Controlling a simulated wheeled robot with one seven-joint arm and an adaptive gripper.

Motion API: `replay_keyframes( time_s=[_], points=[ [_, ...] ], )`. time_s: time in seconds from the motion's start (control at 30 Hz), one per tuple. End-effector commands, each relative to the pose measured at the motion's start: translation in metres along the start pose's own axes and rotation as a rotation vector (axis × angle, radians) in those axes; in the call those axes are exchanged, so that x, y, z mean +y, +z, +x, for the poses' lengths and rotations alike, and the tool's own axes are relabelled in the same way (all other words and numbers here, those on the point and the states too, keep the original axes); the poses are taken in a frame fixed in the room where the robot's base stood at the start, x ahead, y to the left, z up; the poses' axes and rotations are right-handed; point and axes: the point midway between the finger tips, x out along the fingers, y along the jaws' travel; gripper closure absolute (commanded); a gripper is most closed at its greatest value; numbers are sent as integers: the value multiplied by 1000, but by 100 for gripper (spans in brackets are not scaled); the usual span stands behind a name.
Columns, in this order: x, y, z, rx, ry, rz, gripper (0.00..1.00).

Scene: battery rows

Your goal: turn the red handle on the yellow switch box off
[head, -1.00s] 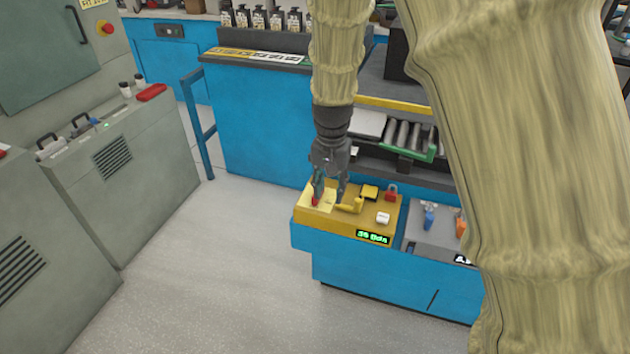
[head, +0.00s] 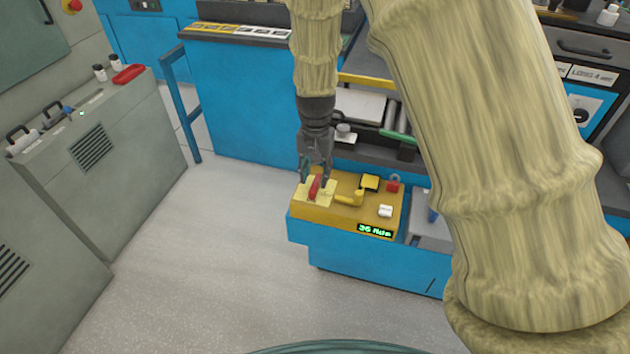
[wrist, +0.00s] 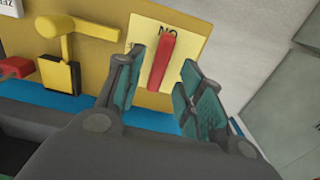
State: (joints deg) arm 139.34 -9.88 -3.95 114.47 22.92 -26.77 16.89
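The red handle (head: 314,188) stands on a pale yellow plate (head: 304,194) at the left end of the yellow switch box (head: 345,217). In the wrist view the red handle (wrist: 163,62) lies between the teal-padded fingers of my gripper (wrist: 172,85), with gaps seen on both sides. Lettering that reads "NO" upside down shows on the plate at the handle's end. My gripper (head: 314,178) points down over the plate and is open around the handle. Whether a finger touches the handle cannot be told.
The blue base (head: 340,268) stands on clear grey floor.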

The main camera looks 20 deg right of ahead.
Motion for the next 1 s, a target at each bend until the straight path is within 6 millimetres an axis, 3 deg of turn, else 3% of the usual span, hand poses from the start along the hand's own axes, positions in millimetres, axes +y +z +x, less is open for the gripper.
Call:
replay_keyframes(
  time_s=[0.3,0.7,0.9,1.0],
  points=[
    [-1,0,31,-1,0,-1,62],
    [-1,0,36,1,-1,-1,62],
    [-1,0,36,1,-1,-1,97],
    [-1,0,36,1,-1,-1,100]
  ],
)
